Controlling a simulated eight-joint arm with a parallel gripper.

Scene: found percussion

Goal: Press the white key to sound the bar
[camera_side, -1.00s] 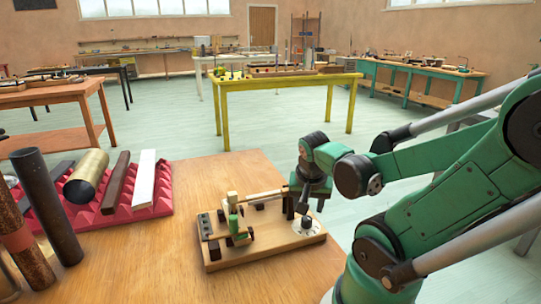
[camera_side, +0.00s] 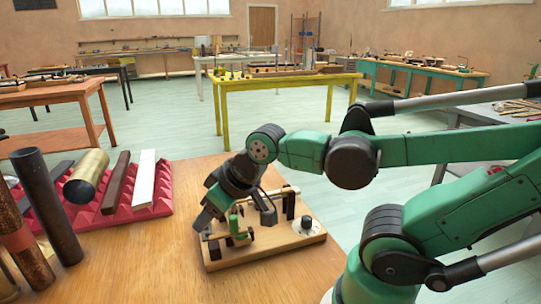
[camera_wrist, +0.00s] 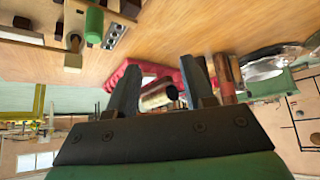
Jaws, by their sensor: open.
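The wooden instrument board (camera_side: 285,242) lies on the table with a green upright piece (camera_side: 233,222), dark blocks and a pale disc (camera_side: 307,225) with a dark knob. My gripper (camera_side: 201,222) hangs over the board's left end, tilted down and left, and hides part of it. In the wrist view its two fingers (camera_wrist: 160,66) stand apart with nothing held between them. That view also shows the green piece (camera_wrist: 94,25) and a dark block with grey buttons (camera_wrist: 115,38). I cannot clearly make out a white key on the board.
A red ridged foam pad (camera_side: 108,212) at the left carries a brass tube (camera_side: 87,174), a brown bar (camera_side: 116,183), and a white bar (camera_side: 144,180). A tall dark tube (camera_side: 47,205) stands in front. Bare tabletop (camera_side: 150,260) lies at the front.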

